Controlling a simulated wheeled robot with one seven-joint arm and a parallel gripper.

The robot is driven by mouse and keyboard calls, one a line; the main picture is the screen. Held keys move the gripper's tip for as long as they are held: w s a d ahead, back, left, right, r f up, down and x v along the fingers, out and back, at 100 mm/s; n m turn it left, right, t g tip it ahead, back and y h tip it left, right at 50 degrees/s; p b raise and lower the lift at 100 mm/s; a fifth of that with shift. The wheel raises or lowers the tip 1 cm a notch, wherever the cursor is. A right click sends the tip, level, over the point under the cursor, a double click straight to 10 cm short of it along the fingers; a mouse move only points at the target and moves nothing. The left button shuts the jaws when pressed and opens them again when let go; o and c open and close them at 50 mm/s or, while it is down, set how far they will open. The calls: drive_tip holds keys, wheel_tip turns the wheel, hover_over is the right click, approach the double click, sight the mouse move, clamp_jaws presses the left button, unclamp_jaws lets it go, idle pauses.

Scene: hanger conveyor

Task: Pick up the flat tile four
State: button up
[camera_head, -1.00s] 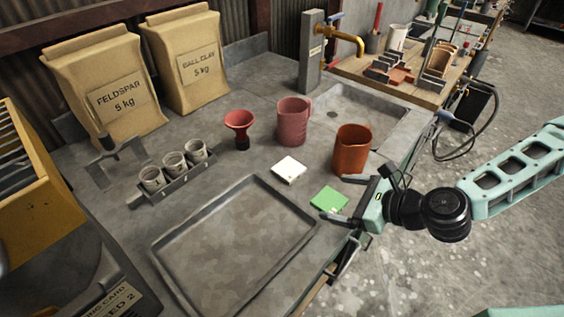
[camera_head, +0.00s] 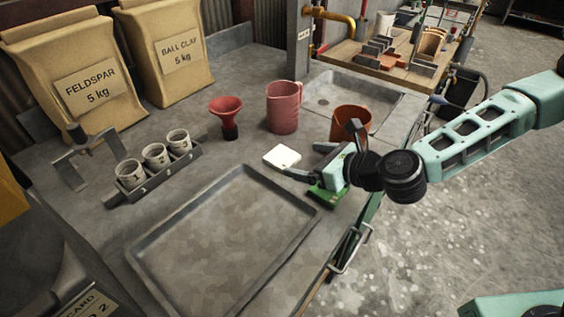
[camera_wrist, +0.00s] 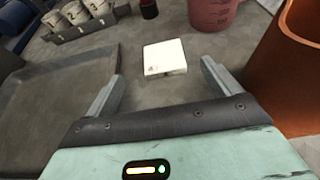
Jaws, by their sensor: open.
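A flat white tile (camera_head: 281,156) lies on the grey bench behind the shallow tray. It also shows in the wrist view (camera_wrist: 165,57), ahead of my fingers and roughly midway between them, with a small dark mark too small to read. My gripper (camera_head: 308,160) is open and empty, low over the bench, its fingers pointing toward the white tile. A flat green tile (camera_head: 327,193) lies beneath my gripper, partly hidden by it. I cannot read a number on either tile.
A pink jug (camera_head: 284,105) and a red funnel (camera_head: 227,110) stand behind the white tile. A rack (camera_head: 153,184) of numbered cups is at left. The large shallow tray (camera_head: 184,212) fills the front.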

sight(275, 152)
drive_tip(key=p+x, duration=0.1)
drive_tip(key=x, duration=0.8)
drive_tip(key=shift+w+a+f+p, duration=0.15)
drive_tip(key=shift+w+p, duration=0.15)
drive_tip(key=shift+w, duration=0.15)
drive_tip(key=c, duration=1.1)
